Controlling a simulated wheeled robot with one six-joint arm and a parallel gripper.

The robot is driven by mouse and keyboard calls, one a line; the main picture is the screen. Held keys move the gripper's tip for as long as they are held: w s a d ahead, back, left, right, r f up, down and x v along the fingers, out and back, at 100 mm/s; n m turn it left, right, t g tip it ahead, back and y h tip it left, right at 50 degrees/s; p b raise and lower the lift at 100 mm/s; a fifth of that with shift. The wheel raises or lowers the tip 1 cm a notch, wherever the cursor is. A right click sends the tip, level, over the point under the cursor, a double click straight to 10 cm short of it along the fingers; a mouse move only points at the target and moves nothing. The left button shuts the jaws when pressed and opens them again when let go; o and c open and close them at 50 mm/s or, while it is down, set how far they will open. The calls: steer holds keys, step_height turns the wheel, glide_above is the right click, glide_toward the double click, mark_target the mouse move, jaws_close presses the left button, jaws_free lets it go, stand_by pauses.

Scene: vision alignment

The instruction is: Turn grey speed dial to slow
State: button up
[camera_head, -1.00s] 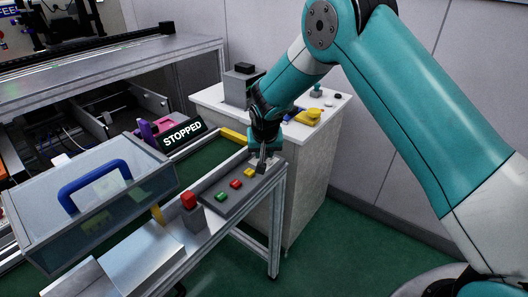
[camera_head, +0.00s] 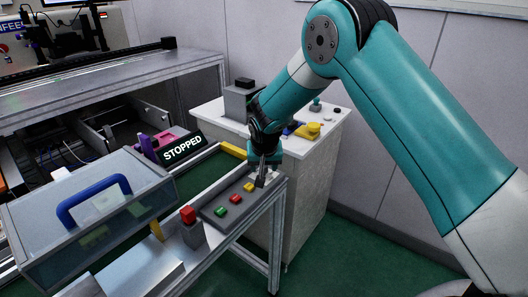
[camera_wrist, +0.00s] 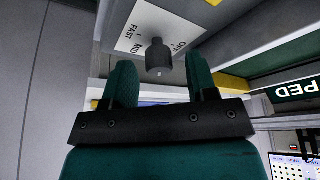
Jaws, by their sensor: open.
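The grey speed dial (camera_wrist: 158,58) shows in the wrist view on a white plate (camera_wrist: 135,35) lettered FAST, MID and what looks like OFF. I cannot read a slow mark. A small pale mark shows at the end of the dial. My gripper (camera_wrist: 160,76) is open, with one green finger on each side of the dial in the picture; I cannot tell whether either touches it. In the head view my gripper (camera_head: 262,172) points down at the far end of the button panel (camera_head: 210,222) and hides the dial.
Green (camera_head: 220,211), red (camera_head: 235,199) and yellow (camera_head: 249,187) buttons line the panel beside my gripper. A red button on a grey post (camera_head: 189,215) stands nearer. A STOPPED sign (camera_head: 184,148) and a clear box with a blue handle (camera_head: 90,205) are left. A white cabinet (camera_head: 310,165) stands behind.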

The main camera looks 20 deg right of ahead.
steer(key=v, duration=1.6)
steer(key=shift+s+r+b, duration=0.3)
steer(key=shift+b, duration=0.1)
